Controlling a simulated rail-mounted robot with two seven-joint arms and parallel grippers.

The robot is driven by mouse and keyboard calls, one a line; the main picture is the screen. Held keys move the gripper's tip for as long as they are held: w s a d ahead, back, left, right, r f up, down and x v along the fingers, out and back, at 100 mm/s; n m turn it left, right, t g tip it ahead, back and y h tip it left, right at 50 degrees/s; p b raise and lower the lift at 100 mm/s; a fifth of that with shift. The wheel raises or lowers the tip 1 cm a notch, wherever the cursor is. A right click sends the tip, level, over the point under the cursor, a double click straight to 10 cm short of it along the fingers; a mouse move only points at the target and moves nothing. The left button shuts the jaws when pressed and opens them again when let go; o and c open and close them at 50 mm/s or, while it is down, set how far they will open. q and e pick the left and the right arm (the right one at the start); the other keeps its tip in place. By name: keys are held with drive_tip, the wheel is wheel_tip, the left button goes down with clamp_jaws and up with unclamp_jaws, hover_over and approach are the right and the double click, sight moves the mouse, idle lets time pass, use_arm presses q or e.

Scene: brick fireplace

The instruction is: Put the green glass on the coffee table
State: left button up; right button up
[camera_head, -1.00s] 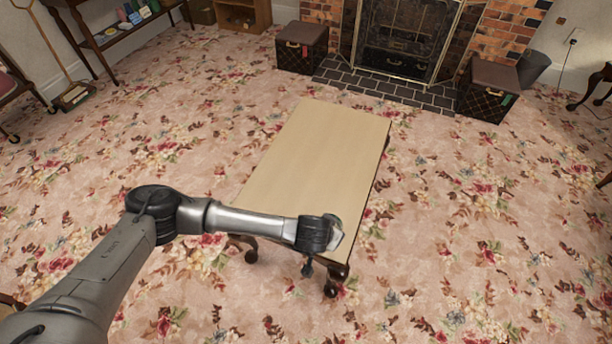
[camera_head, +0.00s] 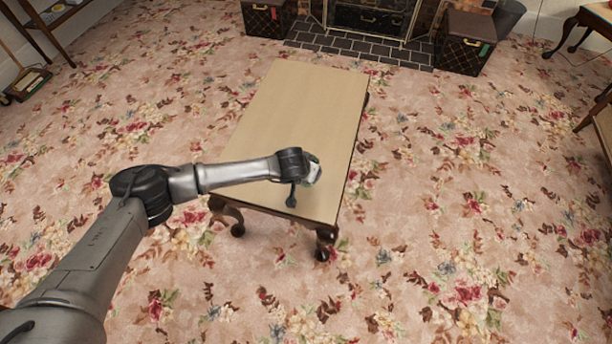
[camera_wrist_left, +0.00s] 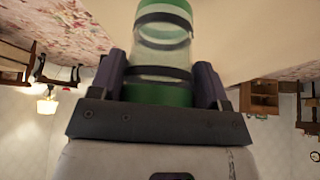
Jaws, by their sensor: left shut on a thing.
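The coffee table (camera_head: 300,115) has a bare pale wooden top and dark curved legs. In the head view my left arm reaches over its near end, with the left gripper (camera_head: 313,172) above the near part of the top. In the left wrist view the green glass (camera_wrist_left: 163,45), clear with green ends and dark bands, stands between the fingers of the left gripper (camera_wrist_left: 160,80), which is shut on it. The pale table top (camera_wrist_left: 255,35) lies behind the glass there. My right gripper is not in view.
Patterned boxes (camera_head: 266,18) (camera_head: 465,42) stand by the fireplace (camera_head: 375,18) beyond the table. A dark side table (camera_head: 580,30) is at the far right. The table top and the flowered carpet around it are clear.

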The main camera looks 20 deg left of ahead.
use_arm(q)
wheel_tip(320, 180, down, 3)
drive_tip(key=shift+f+b, duration=0.1)
drive_tip(key=shift+b, duration=0.55)
drive_tip(key=shift+d, duration=0.1)
drive_tip(key=o, duration=1)
drive_tip(key=shift+f, duration=0.1)
